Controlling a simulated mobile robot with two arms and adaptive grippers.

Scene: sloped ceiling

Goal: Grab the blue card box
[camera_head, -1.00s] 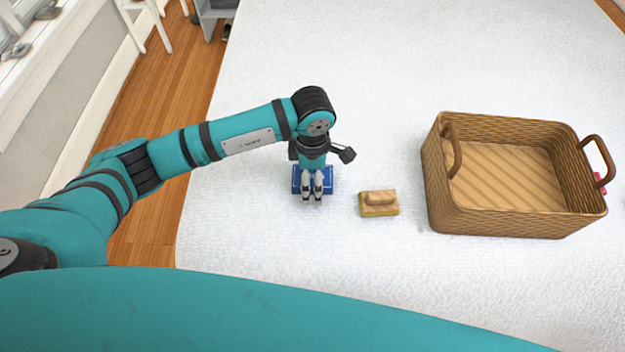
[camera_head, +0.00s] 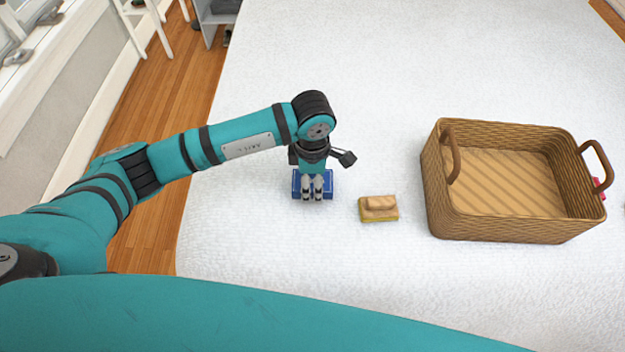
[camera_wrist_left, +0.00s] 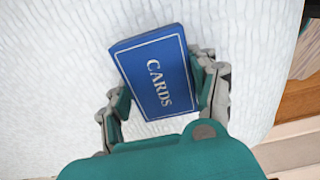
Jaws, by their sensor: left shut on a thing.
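The blue card box (camera_head: 328,185) lies on the white bed-like surface below my left gripper (camera_head: 313,198). In the left wrist view the blue card box (camera_wrist_left: 157,75) shows its white "CARDS" lettering and thin white border. The fingers of my left gripper (camera_wrist_left: 164,103) are on either side of the box and closed on it. In the head view the gripper covers part of the box, and I cannot tell whether the box is off the surface. My right gripper is not in view.
A wooden brush-like block (camera_head: 379,208) lies just right of the box. A wicker basket (camera_head: 490,226) with two handles stands further right, and a small pink thing (camera_head: 598,187) shows behind its right handle. The white surface (camera_head: 330,50) is clear toward the back.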

